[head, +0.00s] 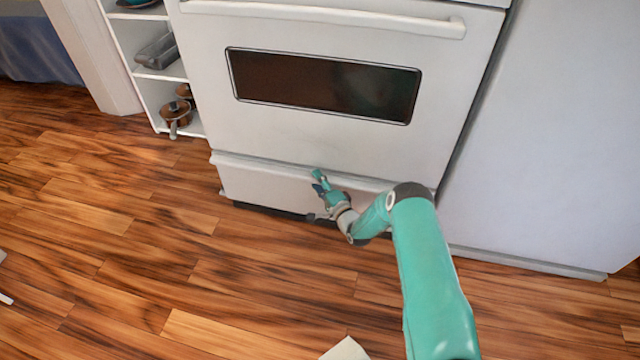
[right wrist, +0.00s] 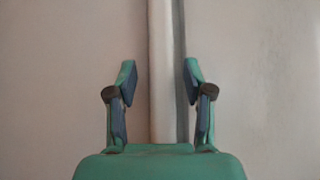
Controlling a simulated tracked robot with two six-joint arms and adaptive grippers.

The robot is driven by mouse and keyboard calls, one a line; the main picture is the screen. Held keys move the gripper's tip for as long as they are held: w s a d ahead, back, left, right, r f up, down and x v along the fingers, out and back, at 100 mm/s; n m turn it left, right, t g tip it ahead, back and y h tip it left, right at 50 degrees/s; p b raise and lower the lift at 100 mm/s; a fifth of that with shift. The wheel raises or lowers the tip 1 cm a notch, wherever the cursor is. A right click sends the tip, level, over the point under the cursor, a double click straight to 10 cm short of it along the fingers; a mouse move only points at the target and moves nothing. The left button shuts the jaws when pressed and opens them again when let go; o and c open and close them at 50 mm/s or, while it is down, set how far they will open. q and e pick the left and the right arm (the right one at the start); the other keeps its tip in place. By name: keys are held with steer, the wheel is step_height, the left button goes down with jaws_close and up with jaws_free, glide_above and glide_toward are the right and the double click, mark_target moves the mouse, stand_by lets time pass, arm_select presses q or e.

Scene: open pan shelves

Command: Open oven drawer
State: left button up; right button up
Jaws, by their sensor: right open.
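The white oven (head: 440,60) stands ahead with its door shut. Its bottom drawer (head: 260,183) looks closed, with a protruding lip (head: 235,159) along its top edge. My right gripper (head: 315,196) is at the drawer's front, near its middle, turned so its fingers lie one above the other. In the right wrist view my right gripper (right wrist: 160,75) is open. A pale upright strip, seemingly the drawer's lip (right wrist: 161,60), runs between the fingers, with gaps on both sides. Whether the lip lies within finger depth I cannot tell. My left gripper is out of view.
The oven door handle (head: 330,14) runs across the top. A white cabinet or appliance (head: 560,130) stands close on the right. Open shelves (head: 157,73) with pans (head: 175,110) stand on the left. The wooden floor (head: 130,240) in front is mostly clear.

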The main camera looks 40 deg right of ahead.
jaws_close()
stand_by(0.3)
